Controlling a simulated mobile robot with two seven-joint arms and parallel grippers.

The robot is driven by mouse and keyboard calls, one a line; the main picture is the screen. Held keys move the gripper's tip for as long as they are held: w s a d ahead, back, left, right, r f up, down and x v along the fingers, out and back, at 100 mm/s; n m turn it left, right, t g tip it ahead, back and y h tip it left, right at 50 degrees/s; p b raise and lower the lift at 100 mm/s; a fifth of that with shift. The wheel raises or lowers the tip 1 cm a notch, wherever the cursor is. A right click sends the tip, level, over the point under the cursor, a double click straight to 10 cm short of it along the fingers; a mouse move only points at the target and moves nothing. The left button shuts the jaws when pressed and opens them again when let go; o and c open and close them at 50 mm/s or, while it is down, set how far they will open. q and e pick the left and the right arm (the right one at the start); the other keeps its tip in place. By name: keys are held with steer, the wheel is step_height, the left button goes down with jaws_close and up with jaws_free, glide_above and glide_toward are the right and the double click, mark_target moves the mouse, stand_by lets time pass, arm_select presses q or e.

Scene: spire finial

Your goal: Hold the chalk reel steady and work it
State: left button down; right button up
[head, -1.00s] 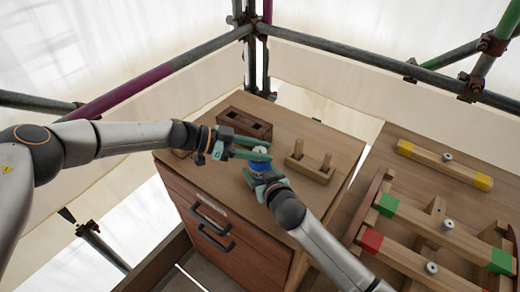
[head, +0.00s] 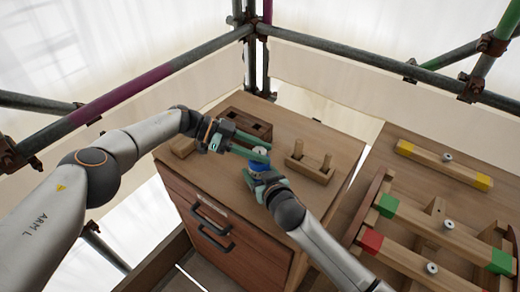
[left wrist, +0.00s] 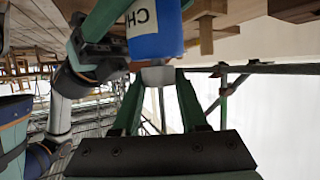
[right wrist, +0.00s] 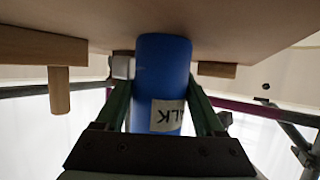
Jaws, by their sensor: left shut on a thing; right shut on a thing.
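The chalk reel (head: 258,166) is a blue cylinder with a white label, above the wooden cabinet top. My right gripper (head: 262,177) is shut around its body; the right wrist view shows the blue reel (right wrist: 162,70) between the fingers. My left gripper (head: 258,155) comes from the left and is shut on a small whitish part at the reel's end. The left wrist view shows this whitish part (left wrist: 158,75) between the fingertips, beside the blue reel (left wrist: 155,30). In the head view the left fingers hide most of that part.
To the right, a bench holds beams with yellow, green and red ends. Scaffold tubes (head: 370,66) run behind.

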stand_by(0.3)
arm_select(q)
steer(key=shift+c, duration=2.2)
jaws_free()
steer(key=v, duration=1.2)
